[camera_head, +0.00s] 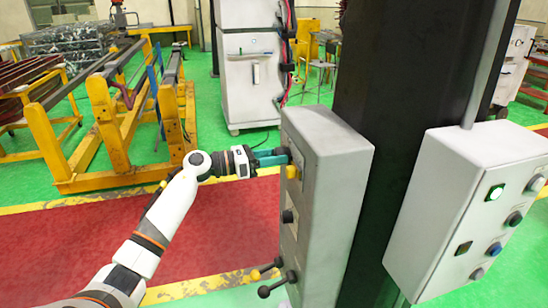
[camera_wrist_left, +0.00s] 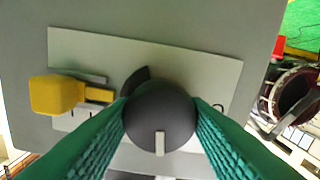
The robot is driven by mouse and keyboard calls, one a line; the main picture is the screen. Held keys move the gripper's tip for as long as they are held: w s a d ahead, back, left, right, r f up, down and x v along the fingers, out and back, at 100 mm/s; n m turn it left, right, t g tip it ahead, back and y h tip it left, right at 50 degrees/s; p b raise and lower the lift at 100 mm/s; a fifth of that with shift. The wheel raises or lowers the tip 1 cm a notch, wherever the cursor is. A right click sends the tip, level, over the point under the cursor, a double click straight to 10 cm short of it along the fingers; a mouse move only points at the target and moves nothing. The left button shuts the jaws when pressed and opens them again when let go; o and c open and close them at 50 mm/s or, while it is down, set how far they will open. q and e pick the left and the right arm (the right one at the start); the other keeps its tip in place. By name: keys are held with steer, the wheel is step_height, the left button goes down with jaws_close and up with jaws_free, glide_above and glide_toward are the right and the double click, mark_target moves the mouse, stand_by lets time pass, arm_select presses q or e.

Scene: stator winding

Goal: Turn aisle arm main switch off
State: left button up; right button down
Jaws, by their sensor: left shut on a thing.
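The main switch is a dark round knob with a pale pointer mark, best seen in the left wrist view (camera_wrist_left: 160,112). It sits on a light plate (camera_wrist_left: 200,65) on the side of a grey control box (camera_head: 335,165). The pale mark points toward the bottom of the wrist view. My left gripper (camera_head: 277,157) has its green fingers shut on the knob, one on each side. The fingers also show in the wrist view (camera_wrist_left: 162,130). Lettering on the plate is mostly hidden by the fingers and knob. My right gripper is not in view.
A yellow handle (camera_wrist_left: 57,94) is close beside the knob. A second box (camera_head: 440,205) with several buttons, one lit green, is at the right, past a dark column (camera_head: 400,75).

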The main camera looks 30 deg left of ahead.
arm_select(q)
steer(key=n+p, duration=0.1)
steer(key=n, duration=0.6)
steer(key=shift+r, duration=0.1)
steer(key=n+p, duration=0.1)
steer(key=n, duration=0.3)
steer(key=shift+a, duration=0.1)
steer(key=n+p, duration=0.2)
steer(key=n, duration=0.2)
steer(key=shift+n+p, duration=0.4)
steer(key=shift+n, duration=0.3)
steer(key=o, duration=1)
steer(key=shift+c, duration=0.2)
